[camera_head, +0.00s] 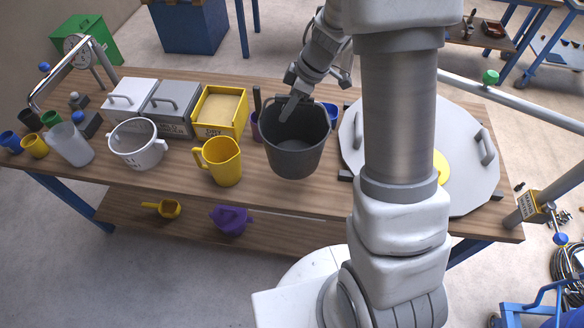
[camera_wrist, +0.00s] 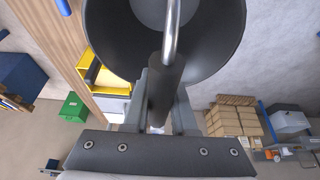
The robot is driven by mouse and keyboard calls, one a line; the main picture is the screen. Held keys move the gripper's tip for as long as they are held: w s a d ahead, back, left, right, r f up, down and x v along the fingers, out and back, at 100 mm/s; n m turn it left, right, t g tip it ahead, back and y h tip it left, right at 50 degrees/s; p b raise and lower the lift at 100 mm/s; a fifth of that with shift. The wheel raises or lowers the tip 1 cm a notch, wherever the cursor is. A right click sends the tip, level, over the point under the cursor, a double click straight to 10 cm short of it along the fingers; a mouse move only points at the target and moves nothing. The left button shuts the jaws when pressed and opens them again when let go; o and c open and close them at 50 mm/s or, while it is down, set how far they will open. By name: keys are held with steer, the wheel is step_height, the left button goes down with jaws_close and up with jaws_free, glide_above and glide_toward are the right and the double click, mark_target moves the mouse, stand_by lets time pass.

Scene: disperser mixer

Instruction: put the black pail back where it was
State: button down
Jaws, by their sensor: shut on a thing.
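The black pail (camera_head: 294,158) is at the middle of the wooden table (camera_head: 265,198), right of a yellow jug (camera_head: 221,161). It looks upright, its open top facing up. I cannot tell whether its base touches the table. My gripper (camera_head: 290,98) is at the pail's far rim, shut on its handle. In the wrist view, the handle's dark grip lies between the fingers of my gripper (camera_wrist: 167,98), and the pail (camera_wrist: 108,38) fills the top of the picture. A blue item and a purple item behind the pail are partly hidden.
Left of the jug stand a white pot (camera_head: 136,146), a yellow bin (camera_head: 219,109), a grey bin (camera_head: 172,107) and several cups. A large round white lid (camera_head: 465,185) lies to the right, partly behind my arm. Bare tabletop shows in front of the pail.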

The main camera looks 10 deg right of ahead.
step_height(320, 180, down, 10)
steer(key=b, duration=0.2)
stand_by(0.4)
steer(key=c, duration=0.7)
jaws_free()
steer(key=shift+f, duration=0.1)
